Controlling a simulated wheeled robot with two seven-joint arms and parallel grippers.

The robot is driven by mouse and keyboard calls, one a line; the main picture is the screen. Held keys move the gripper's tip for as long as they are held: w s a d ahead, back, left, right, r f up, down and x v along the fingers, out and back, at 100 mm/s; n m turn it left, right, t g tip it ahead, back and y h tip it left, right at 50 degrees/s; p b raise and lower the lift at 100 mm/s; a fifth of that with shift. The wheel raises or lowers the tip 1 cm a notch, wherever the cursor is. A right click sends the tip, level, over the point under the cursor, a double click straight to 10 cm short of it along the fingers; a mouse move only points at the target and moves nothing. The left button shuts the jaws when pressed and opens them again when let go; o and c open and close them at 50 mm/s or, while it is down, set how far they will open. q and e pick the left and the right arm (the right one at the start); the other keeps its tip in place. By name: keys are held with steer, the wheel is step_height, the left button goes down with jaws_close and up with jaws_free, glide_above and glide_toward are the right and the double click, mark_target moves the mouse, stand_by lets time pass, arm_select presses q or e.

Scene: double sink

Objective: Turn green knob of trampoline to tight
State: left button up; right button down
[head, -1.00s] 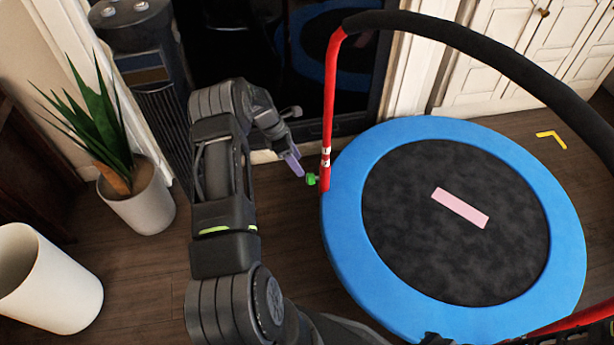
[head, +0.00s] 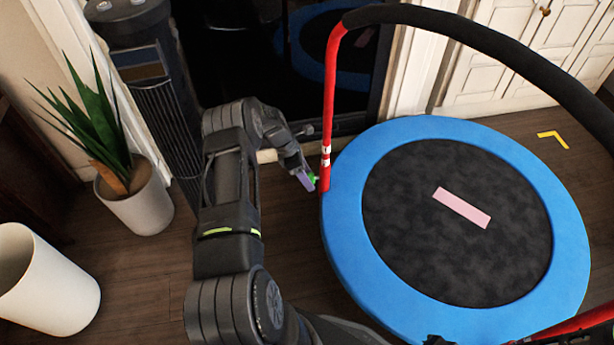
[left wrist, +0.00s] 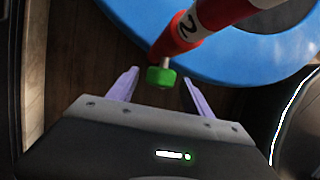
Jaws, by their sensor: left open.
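The trampoline (head: 345,245) has a blue rim, a black mat and a red handle post (head: 327,120) with a black padded bar. The green knob (head: 316,179) sticks out from the lower part of the red post. My left gripper (head: 306,181) is at the knob and partly covers it in the head view. In the left wrist view the green knob (left wrist: 161,77) sits between the two open purple fingers (left wrist: 158,85), with gaps on both sides. White bands and a number 2 show on the post there. My right gripper is not clearly visible.
A potted plant (head: 140,205) and a white bin (head: 45,285) stand at the left. A dark tower-shaped appliance (head: 158,100) is behind my left arm. White cabinets (head: 510,50) are at the back right. A pink strip (head: 462,207) lies on the mat.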

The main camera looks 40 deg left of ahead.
arm_select(q)
steer(key=shift+c, duration=0.6)
jaws_close()
arm_select(e)
steer(key=shift+r, duration=0.15)
